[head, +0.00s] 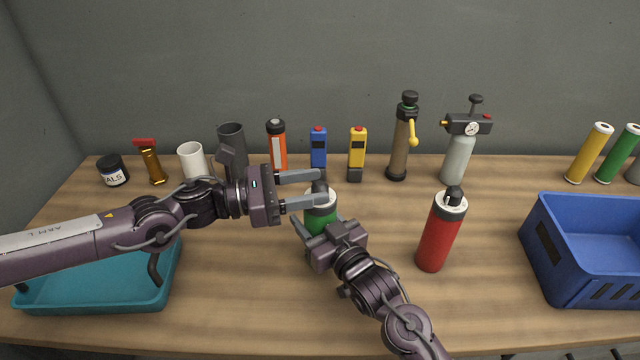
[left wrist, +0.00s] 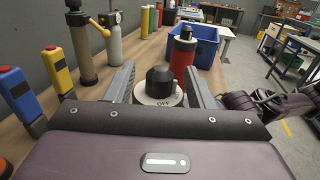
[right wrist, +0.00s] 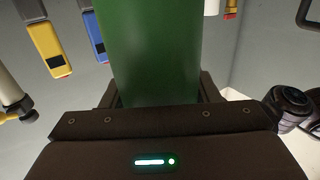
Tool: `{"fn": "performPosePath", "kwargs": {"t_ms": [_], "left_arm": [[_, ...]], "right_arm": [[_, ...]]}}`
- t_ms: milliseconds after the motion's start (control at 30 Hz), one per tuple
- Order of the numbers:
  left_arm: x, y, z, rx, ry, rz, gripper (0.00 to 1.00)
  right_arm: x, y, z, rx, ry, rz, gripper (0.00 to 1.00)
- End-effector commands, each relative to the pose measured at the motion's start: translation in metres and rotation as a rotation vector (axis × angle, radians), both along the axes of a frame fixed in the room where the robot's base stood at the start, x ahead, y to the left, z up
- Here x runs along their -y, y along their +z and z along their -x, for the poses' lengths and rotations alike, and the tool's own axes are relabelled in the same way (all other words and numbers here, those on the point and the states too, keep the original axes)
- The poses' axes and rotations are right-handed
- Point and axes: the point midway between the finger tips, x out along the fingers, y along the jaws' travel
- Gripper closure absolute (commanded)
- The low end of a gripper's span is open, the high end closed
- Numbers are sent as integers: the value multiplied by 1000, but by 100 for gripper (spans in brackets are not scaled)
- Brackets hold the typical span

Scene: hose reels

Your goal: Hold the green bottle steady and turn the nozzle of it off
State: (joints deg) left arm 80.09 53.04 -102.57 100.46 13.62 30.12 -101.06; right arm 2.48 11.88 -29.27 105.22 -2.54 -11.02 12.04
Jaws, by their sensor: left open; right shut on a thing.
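The green bottle (head: 321,222) stands near the middle of the table, with a white top and a black nozzle (head: 319,188). My right gripper (head: 318,236) is shut on the bottle's body from the front; the green body (right wrist: 150,55) fills the middle of the right wrist view. My left gripper (head: 312,188) is open at nozzle height, its fingers reaching in from the left on either side of the nozzle. In the left wrist view the black nozzle (left wrist: 160,82) sits between the two fingers, apart from both, above a white top marked OFF.
A red bottle (head: 442,232) stands to the right, a blue crate (head: 590,282) beyond it. A teal tray (head: 100,300) lies under my left arm. Several tools and a grey gauge bottle (head: 457,160) line the back. The front middle table is clear.

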Motion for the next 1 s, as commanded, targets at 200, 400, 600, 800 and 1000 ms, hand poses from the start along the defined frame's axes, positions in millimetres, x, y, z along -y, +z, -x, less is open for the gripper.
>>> {"fn": "performPosePath", "kwargs": {"t_ms": [200, 400, 600, 800, 1000], "left_arm": [[19, -1, -4, -2, -1, -1, 51], [21, 0, -5, -1, 0, -1, 51], [21, 0, -5, -1, 0, -1, 64], [21, 0, -5, -1, 0, -1, 90], [21, 0, -5, 0, -6, 0, 95]], "right_arm": [[0, 0, 0, 1, 0, -1, 76], [0, 0, 0, 1, 0, -1, 76], [0, 0, 0, 1, 0, -1, 76], [0, 0, 0, 1, 0, -1, 76], [0, 0, 0, 1, 0, -1, 76]]}}
